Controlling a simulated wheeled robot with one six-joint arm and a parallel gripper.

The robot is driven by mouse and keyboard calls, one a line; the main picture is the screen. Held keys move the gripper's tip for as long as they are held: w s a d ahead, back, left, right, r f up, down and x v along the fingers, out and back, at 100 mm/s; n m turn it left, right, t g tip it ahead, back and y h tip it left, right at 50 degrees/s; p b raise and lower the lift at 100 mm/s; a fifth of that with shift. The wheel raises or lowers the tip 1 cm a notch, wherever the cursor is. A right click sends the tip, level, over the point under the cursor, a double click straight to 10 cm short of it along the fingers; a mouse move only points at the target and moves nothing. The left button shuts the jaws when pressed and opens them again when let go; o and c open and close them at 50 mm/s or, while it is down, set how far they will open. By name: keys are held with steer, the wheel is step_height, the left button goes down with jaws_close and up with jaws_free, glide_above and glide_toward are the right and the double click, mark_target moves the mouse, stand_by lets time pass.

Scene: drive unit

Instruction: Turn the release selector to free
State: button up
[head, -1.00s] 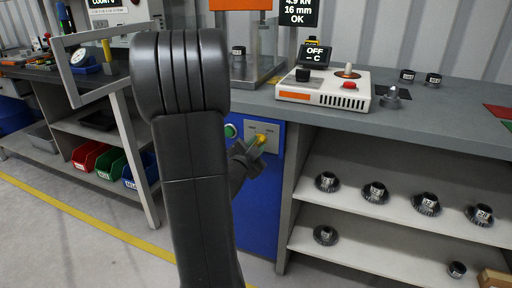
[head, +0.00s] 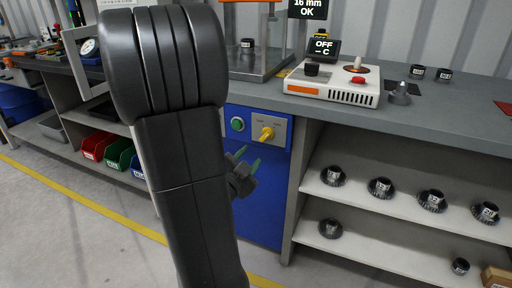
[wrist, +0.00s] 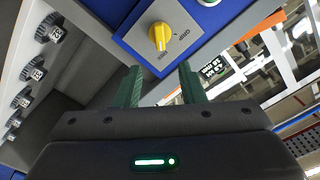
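The release selector is a yellow knob (head: 267,134) on a light grey panel (head: 281,124) on the front of the blue cabinet. It also shows in the wrist view, where the yellow knob (wrist: 161,37) stands beyond my fingertips. Small labels sit around it; I cannot read for sure which one it points at. My gripper (head: 245,158) is below and slightly left of the knob, apart from it. In the wrist view my gripper (wrist: 159,82) has its two green fingers spread with nothing between them.
Shelves with several gears (head: 381,187) stand to the right. Open floor lies in front.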

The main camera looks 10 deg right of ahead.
mark_target(265, 137)
steer(key=shift+v, duration=1.3)
steer(key=b+x, duration=0.1)
steer(key=x, duration=1.3)
steer(key=shift+s, duration=0.1)
